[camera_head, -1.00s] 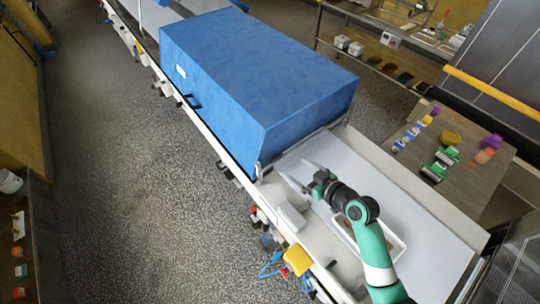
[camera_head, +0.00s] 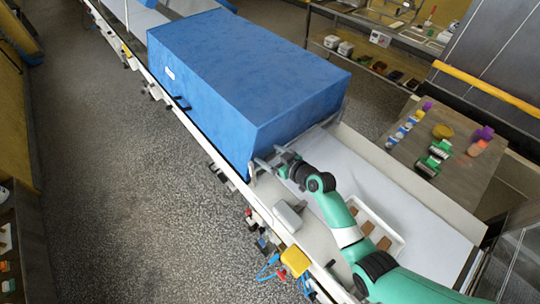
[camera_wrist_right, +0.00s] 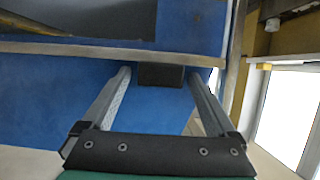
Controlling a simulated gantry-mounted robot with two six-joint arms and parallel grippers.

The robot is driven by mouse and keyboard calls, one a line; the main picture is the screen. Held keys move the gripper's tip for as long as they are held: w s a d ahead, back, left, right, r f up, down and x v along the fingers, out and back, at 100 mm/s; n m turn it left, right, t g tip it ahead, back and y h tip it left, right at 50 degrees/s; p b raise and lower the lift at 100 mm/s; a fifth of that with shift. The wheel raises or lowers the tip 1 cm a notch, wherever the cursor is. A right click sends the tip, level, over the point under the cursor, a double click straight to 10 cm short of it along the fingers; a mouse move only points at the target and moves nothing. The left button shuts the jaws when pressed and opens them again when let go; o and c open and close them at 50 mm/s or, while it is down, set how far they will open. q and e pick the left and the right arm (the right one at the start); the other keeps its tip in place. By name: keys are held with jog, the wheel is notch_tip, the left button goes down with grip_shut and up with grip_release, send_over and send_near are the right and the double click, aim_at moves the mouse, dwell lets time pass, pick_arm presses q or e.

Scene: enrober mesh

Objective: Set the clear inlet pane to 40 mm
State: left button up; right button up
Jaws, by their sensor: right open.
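The blue hood (camera_head: 250,75) covers the middle of the line. A pale bar (camera_wrist_right: 60,50) crosses its inlet end in the right wrist view, with a small dark block (camera_wrist_right: 160,82) on its underside. The clear inlet pane itself is hard to make out, and I cannot read its height. My right gripper (camera_head: 267,156) is at the hood's near end. In the right wrist view it (camera_wrist_right: 159,74) is open, with one finger on each side of the dark block. I cannot tell if the fingers touch it. My left gripper is out of view.
A white tray (camera_head: 398,240) with brown pieces lies on the pale belt (camera_head: 430,220), partly behind my right arm. A grey box (camera_head: 286,215) and a yellow part (camera_head: 295,261) sit along the near rail. A side table (camera_head: 410,145) holds colored items.

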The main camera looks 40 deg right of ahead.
grip_shut()
dwell(0.3)
notch_tip(320, 180, up, 4)
jog(key=p, duration=0.2)
jog(key=shift+f+p, duration=0.1)
jog(key=shift+p, duration=0.25)
grip_release()
jog(key=shift+f, duration=0.1)
